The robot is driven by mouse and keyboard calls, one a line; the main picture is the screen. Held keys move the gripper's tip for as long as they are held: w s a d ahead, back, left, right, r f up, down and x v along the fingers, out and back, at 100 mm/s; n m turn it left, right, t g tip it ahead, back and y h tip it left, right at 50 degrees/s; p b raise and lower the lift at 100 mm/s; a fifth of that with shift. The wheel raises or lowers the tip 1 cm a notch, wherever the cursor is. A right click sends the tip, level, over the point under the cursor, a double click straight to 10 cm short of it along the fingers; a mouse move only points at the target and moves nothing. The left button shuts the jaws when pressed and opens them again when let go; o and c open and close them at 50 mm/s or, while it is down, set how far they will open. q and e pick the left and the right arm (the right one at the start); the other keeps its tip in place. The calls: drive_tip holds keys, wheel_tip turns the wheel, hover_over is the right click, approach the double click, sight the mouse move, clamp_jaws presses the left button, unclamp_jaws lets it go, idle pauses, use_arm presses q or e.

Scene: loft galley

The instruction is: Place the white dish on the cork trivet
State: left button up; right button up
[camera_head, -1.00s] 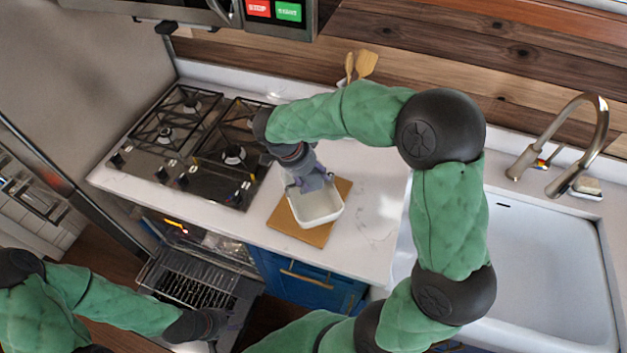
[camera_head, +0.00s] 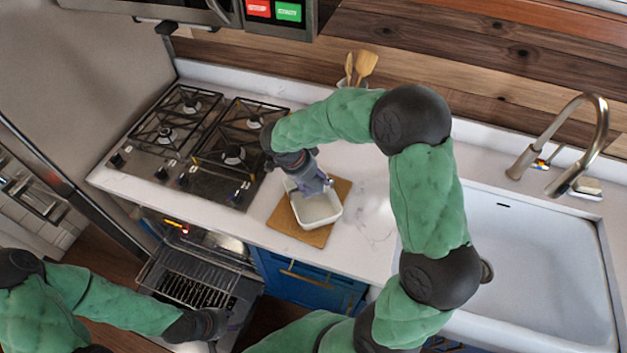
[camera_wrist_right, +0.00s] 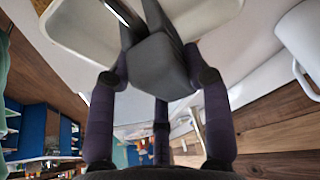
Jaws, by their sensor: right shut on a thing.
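The white dish (camera_head: 316,211) is a rectangular, open-topped dish, over the cork trivet (camera_head: 283,219) on the counter in the head view. The trivet's edges show around it. I cannot tell whether the dish touches the trivet or is just above it. My right gripper (camera_head: 314,189) is shut on the dish's far rim, its fingers partly hiding that side. In the right wrist view the dish (camera_wrist_right: 75,32) shows at upper left, beside the fingers of my right gripper (camera_wrist_right: 150,42). My left gripper (camera_head: 222,323) is low by the oven, away from the dish; its fingers are unclear.
The gas hob (camera_head: 208,150) is left of the trivet, the sink (camera_head: 535,270) and tap (camera_head: 590,150) on the right. A utensil holder (camera_head: 352,82) stands at the back. The oven (camera_head: 195,285) is open below the counter. Bare counter (camera_head: 372,215) lies right of the trivet.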

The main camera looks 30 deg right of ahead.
drive_tip(key=shift+f, duration=0.15)
drive_tip(key=o, duration=1.1)
drive_tip(key=shift+o, duration=0.2)
drive_tip(key=shift+r, duration=0.25)
drive_tip(key=v, duration=1.1)
drive_tip(key=shift+a+r+p, duration=0.25)
drive_tip(key=shift+r+p, duration=0.1)
